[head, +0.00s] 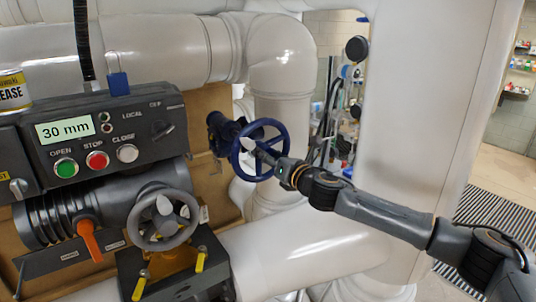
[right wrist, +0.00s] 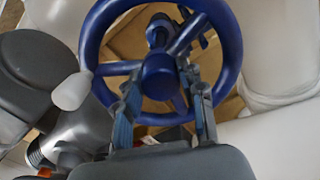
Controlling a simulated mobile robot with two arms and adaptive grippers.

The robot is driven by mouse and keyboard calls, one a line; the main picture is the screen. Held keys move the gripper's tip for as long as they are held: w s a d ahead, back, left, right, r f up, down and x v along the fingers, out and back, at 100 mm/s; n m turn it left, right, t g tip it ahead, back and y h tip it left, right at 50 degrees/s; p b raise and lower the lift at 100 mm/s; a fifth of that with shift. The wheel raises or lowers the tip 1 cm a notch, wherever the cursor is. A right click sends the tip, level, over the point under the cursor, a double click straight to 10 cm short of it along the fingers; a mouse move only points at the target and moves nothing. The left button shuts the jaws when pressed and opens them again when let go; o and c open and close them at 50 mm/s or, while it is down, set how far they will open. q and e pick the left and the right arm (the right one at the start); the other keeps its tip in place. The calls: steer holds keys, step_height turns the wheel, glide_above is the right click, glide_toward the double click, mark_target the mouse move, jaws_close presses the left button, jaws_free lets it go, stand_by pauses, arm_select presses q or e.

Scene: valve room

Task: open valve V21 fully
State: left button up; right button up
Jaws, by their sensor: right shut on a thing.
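A blue handwheel (head: 283,136) is on a dark blue valve body (head: 219,131), mounted by the white pipes in the middle of the head view. No V21 label is legible. My right gripper (head: 270,158) reaches the wheel from the right and is shut on it. In the right wrist view the wheel (right wrist: 160,76) fills the upper middle. The two fingers of my right gripper (right wrist: 163,100) stand on either side of its hub, among the spokes. My left gripper is not in view.
A grey actuator box (head: 95,135) at the left has a display reading 30 mm and OPEN, STOP and CLOSE buttons. Below it are a grey handwheel (head: 162,220) and an orange lever (head: 88,238). Thick white pipes (head: 300,240) close in around the blue wheel.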

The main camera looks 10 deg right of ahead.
steer(key=n, duration=0.5)
steer(key=shift+w+r, duration=0.1)
steer(key=shift+r, duration=0.25)
steer(key=n, duration=0.5)
steer(key=o, duration=1.3)
steer(key=shift+w, duration=0.1)
steer(key=shift+w+a+f, duration=0.15)
steer(key=shift+w+f, duration=0.15)
steer(key=shift+f, duration=0.1)
steer(key=shift+s, duration=0.15)
steer(key=shift+v, duration=3.25)
